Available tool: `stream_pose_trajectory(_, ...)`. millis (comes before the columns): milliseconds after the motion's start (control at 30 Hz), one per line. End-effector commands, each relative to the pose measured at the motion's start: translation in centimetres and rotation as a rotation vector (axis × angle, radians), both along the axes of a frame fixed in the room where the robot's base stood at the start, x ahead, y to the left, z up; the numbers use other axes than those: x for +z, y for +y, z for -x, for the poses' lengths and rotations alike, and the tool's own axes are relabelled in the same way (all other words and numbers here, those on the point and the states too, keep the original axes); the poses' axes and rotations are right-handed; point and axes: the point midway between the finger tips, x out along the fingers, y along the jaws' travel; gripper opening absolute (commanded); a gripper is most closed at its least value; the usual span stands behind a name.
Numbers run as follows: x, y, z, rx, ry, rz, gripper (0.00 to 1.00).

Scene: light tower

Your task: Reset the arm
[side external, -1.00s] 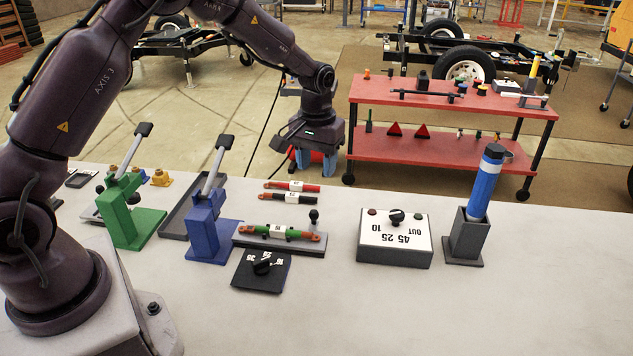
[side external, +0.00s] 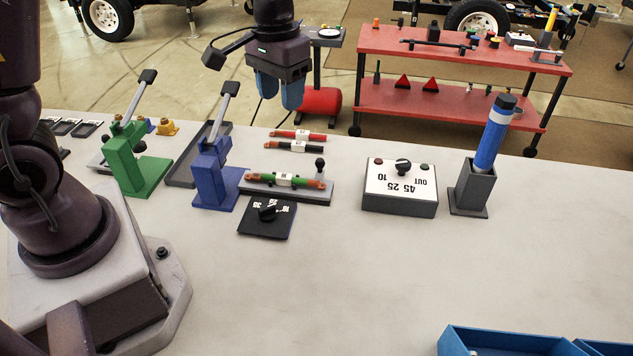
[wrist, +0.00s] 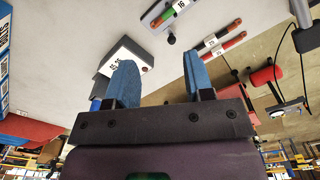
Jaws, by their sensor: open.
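My gripper (side external: 279,92) is high above the back edge of the table, behind the blue lever stand in the side view. Its two blue fingers are apart and empty, pointing down; in the wrist view the open fingers (wrist: 160,82) show with nothing between them. Below it on the table are a blue lever stand (side external: 211,175), a green lever stand (side external: 128,165) and a fuse holder (side external: 290,185) with a red and green fuse in it. My gripper touches none of them.
A white dial box (side external: 400,190) and a grey holder (side external: 473,188) with a blue torch stand at the right. A black dial plate (side external: 267,217) lies in front. Red and black fuses lie behind the holder. A blue bin (side external: 500,340) sits front right. The front middle is clear.

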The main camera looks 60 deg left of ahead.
Motion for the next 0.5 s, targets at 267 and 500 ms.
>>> stream_pose_trajectory(267, 6.3, -2.2, 8.6, -0.133, -0.168, -0.022, 0.48)
stream_pose_trajectory(500, 8.7, -3.2, 14.4, -0.198, -0.337, -0.049, 0.48)
